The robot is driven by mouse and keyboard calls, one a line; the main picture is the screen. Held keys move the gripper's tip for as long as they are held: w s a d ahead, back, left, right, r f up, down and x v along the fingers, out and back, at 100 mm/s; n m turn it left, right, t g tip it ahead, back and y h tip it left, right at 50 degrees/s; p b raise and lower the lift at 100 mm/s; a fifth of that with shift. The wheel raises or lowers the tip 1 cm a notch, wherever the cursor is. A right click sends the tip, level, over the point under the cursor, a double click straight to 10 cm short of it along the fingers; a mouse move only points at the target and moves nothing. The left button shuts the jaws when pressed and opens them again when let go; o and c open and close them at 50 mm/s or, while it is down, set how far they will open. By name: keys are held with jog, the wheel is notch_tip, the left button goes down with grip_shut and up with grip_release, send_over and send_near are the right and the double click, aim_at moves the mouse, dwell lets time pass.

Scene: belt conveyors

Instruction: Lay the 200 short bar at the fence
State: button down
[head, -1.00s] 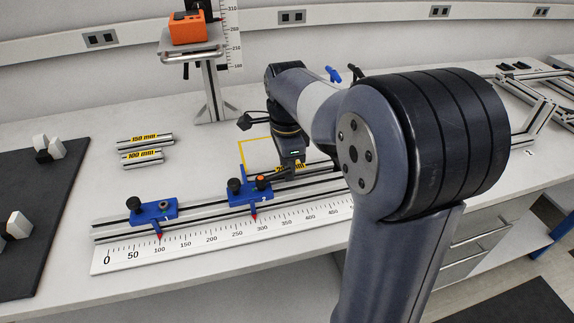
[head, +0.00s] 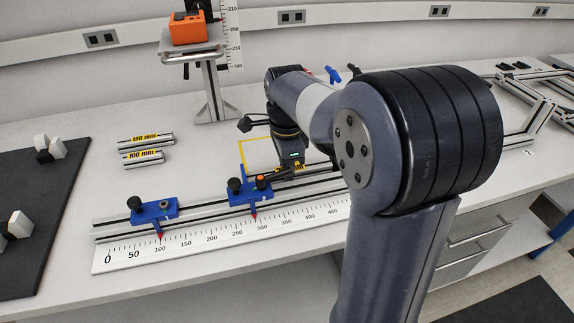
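The bar with a yellow label (head: 298,166) shows only in part beneath my gripper; its number is covered and "mm" is barely readable. It is at the back side of the long aluminium rail (head: 206,207), near the right blue stop (head: 247,193). Whether it touches the rail or the stop cannot be told. My gripper (head: 290,168) points down over this bar. Its fingers are too small and hidden to show whether they are shut on it. The left blue stop (head: 153,212) sits on the rail, its red pointer near 100 on the scale (head: 185,245).
Bars marked 150 mm (head: 146,139) and 100 mm (head: 143,158) lie at the back left. A yellow outline (head: 241,152) is on the table behind the rail. An orange device (head: 188,28) stands on a post. A dark mat (head: 42,200) is at left.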

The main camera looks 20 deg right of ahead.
jog(key=shift+s+f, duration=0.25)
jog(key=shift+f, duration=0.45)
jog(key=c, duration=1.1)
grip_release()
jog(key=shift+r, duration=0.15)
